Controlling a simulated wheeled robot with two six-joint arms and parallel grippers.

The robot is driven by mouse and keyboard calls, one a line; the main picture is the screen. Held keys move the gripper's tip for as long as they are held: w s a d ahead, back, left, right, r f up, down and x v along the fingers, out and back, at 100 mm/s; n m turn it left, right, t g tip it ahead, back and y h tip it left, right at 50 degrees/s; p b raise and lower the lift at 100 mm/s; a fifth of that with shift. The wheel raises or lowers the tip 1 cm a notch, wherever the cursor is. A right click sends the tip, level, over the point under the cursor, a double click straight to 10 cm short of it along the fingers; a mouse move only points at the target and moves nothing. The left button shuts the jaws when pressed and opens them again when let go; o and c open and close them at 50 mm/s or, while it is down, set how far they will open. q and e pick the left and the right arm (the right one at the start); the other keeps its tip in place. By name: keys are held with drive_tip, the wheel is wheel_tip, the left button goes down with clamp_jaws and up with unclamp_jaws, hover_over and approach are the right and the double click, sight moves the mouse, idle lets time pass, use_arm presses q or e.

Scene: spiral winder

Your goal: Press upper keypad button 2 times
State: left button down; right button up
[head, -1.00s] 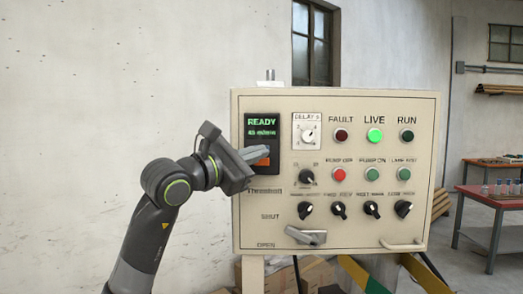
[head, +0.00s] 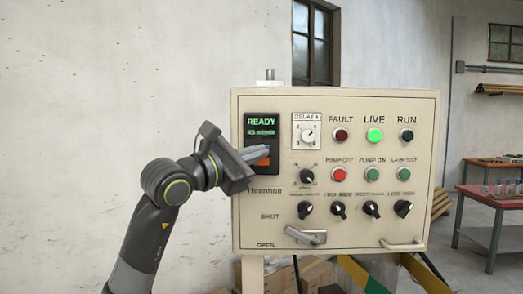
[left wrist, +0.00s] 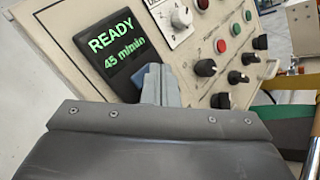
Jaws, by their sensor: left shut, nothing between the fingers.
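The cream control panel (head: 335,235) stands in front of me. At its upper left is a black keypad unit (head: 262,120) with green text reading READY and 45 m/min. The same display shows in the left wrist view (left wrist: 112,45). An orange key (head: 262,161) shows low on the unit, partly covered by my fingers. The upper button is not clearly visible; my gripper hides that part. My left gripper (head: 266,150) is shut and empty, its fingertips in front of the lower half of the unit. I cannot tell whether they touch it. My right gripper is not in view.
Right of the unit are a delay dial (head: 307,133), a red button (head: 338,174), a green button (head: 372,173) and several black knobs. A grey lever (head: 306,236) and a handle (head: 403,245) stick out low on the panel. A red table (head: 490,197) stands far right.

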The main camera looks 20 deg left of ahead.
use_arm(q)
drive_tip(key=shift+w, duration=0.15)
idle(0.6)
drive_tip(key=shift+w+a, duration=0.1)
drive_tip(key=shift+w, duration=0.2)
drive_tip(key=shift+w+a, duration=0.15)
drive_tip(key=shift+w, duration=0.2)
idle(0.8)
drive_tip(key=shift+s+b, duration=0.1)
drive_tip(key=shift+b, duration=0.25)
drive_tip(key=shift+s+d+b, duration=0.25)
drive_tip(key=shift+s+b, duration=0.1)
drive_tip(key=shift+s, duration=0.3)
drive_tip(key=shift+s, duration=0.1)
